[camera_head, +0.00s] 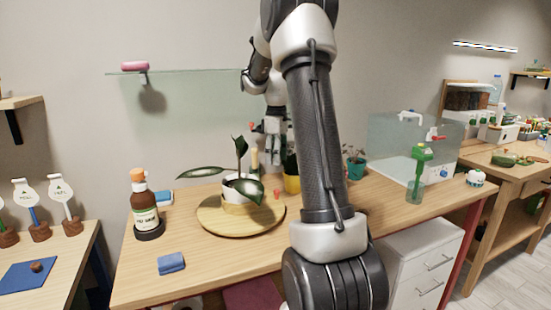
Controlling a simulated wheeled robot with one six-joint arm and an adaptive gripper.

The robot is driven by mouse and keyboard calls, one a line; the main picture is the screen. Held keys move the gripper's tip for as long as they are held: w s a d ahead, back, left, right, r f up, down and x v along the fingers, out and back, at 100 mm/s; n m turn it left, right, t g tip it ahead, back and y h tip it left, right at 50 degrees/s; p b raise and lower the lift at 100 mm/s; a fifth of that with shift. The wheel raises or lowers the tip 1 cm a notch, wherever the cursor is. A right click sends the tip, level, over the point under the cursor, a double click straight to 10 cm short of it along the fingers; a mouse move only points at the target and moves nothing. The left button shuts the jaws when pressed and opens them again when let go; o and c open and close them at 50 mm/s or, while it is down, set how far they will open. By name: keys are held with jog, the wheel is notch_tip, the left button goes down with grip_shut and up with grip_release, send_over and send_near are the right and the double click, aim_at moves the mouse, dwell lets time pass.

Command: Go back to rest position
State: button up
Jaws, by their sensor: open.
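My arm rises through the middle of the view and bends back over the wooden table. My gripper (272,150) hangs above the back of the table, behind a white plant pot (238,191) and apart from the table top. It is open, and I see nothing held in it. The lower part of my gripper is small in the view and overlaps the items behind the pot. The pot holds a plant with large dark leaves and stands on a round wooden board (215,225).
A brown bottle (146,206) and a blue sponge (171,263) are at left. A yellow pot (292,184) and a teal pot (356,168) stand behind. A green spray bottle (418,172) and glass tank (388,140) are at right. A glass shelf (190,72) is on the wall.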

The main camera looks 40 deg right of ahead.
dwell(0.3)
jog(key=s+a+r+m+t, duration=0.2)
jog(key=s+a+r+m, duration=0.1)
jog(key=s+a, duration=0.6)
jog(key=s+a+r+m+t, duration=0.2)
jog(key=s+a, duration=0.8)
jog(key=s, duration=0.7)
jog(key=shift+s+a+r+m, duration=0.15)
jog(key=shift+a+r+m, duration=0.15)
jog(key=shift+r+m, duration=0.2)
dwell(1.3)
